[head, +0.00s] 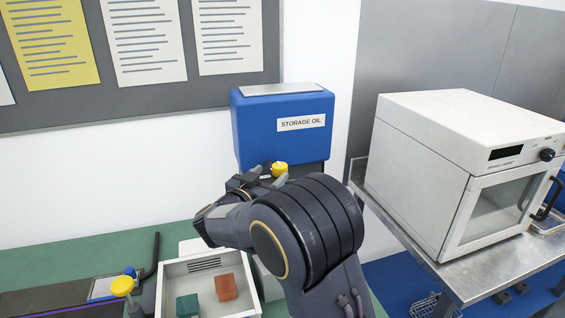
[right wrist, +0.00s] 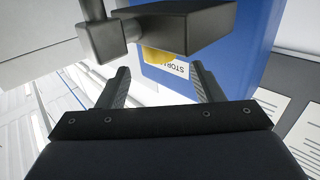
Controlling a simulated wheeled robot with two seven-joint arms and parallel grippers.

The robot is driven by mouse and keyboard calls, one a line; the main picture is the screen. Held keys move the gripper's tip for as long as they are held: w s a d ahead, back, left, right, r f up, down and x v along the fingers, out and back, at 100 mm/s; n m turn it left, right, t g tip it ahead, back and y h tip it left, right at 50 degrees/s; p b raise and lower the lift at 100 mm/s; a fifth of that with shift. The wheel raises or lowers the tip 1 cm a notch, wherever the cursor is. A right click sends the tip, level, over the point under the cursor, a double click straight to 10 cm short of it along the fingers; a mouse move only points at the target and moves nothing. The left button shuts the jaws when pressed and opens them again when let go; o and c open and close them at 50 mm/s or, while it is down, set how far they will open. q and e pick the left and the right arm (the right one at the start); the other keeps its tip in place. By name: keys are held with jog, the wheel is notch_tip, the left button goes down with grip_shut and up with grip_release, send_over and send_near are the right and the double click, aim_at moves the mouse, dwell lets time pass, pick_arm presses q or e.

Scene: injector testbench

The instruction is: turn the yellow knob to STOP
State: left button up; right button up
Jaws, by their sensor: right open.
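A yellow knob-like part (head: 279,169) shows at the lower front of the blue STORAGE OIL box (head: 262,132). My right gripper (head: 262,176) is at this part, its jaws partly hidden by my arm. In the right wrist view the two fingers (right wrist: 160,86) are apart with nothing seen between them. Beyond them a yellow patch (right wrist: 157,55) shows partly behind a dark grey block, beside the white label. A second yellow round-topped part (head: 122,286) stands at the lower left, away from the gripper. My left gripper is not seen.
A white open tray (head: 172,268) on the green bench holds a red block (head: 225,287) and a green block (head: 187,305). A white oven-like machine (head: 425,165) stands on a metal table at the right. The dark grey block (right wrist: 180,28) is close to my fingers.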

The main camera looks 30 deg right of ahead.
aim_at(276, 169)
jog(key=p+x, duration=0.1)
jog(key=x, duration=0.5)
jog(key=shift+w+d, duration=0.1)
jog(key=shift+d, duration=0.05)
jog(key=c, duration=1)
